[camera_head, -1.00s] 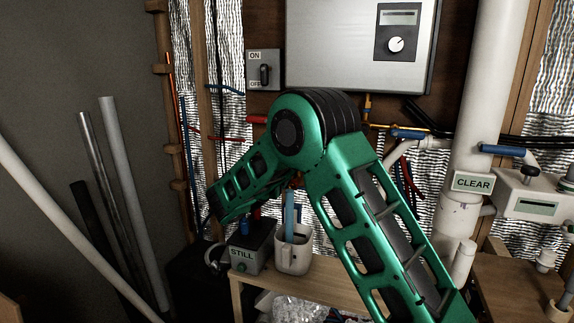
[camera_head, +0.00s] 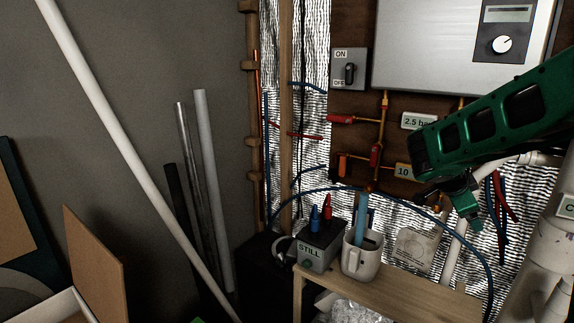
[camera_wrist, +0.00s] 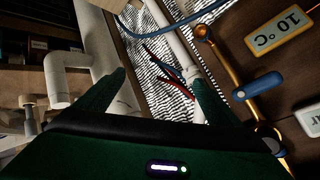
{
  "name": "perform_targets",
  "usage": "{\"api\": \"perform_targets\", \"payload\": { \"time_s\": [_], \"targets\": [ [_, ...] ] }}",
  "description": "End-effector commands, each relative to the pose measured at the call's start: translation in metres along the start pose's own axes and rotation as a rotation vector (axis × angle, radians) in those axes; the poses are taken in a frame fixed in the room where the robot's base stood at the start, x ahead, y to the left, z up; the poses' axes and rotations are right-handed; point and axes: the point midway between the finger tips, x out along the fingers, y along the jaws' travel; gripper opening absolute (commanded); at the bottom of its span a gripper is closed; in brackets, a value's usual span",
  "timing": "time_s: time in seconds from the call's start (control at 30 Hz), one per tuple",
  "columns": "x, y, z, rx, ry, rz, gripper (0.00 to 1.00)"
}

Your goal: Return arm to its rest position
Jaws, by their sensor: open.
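My green arm (camera_head: 500,115) reaches in from the right edge in the head view, in front of the heater wall. My gripper (camera_head: 462,212) is at its lower left end, in front of the pipes and foil. In the wrist view my gripper (camera_wrist: 158,85) shows two dark green fingers spread apart, with nothing between them but the background of foil, pipe and wires. The grey heater box (camera_head: 440,45) hangs behind and above the arm. I cannot judge the distance from the fingers to the pipes.
A wooden shelf (camera_head: 400,292) below carries a STILL box (camera_head: 318,252) and a white mug (camera_head: 361,262) with a blue item. A switch (camera_head: 348,70) is left of the heater. A long white pole (camera_head: 125,150) crosses the left side. A 10 °C sign (camera_wrist: 279,31) shows in the wrist view.

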Motion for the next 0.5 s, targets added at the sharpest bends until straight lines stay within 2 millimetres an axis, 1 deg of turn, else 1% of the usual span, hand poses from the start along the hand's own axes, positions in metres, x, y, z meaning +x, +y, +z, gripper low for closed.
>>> {"api": "perform_targets", "payload": {
  "time_s": [0.03, 0.07, 0.1, 0.17, 0.2, 0.27, 0.3, 0.37, 0.4, 0.47, 0.5],
  "targets": [
    [-0.004, 0.025, -0.013, -0.053, -0.034, 0.048, 0.88],
    [-0.006, 0.040, -0.018, -0.095, -0.059, 0.077, 0.88],
    [-0.009, 0.060, -0.023, -0.151, -0.096, 0.112, 0.88],
    [-0.017, 0.091, -0.029, -0.237, -0.158, 0.157, 0.88],
    [-0.023, 0.111, -0.032, -0.293, -0.204, 0.185, 0.88],
    [-0.033, 0.142, -0.035, -0.379, -0.277, 0.217, 0.88],
    [-0.041, 0.161, -0.036, -0.437, -0.328, 0.232, 0.88],
    [-0.054, 0.191, -0.035, -0.522, -0.408, 0.248, 0.88],
    [-0.064, 0.210, -0.034, -0.580, -0.465, 0.253, 0.88],
    [-0.080, 0.238, -0.031, -0.667, -0.551, 0.250, 0.88],
    [-0.090, 0.256, -0.028, -0.722, -0.607, 0.242, 0.88]
  ]
}}
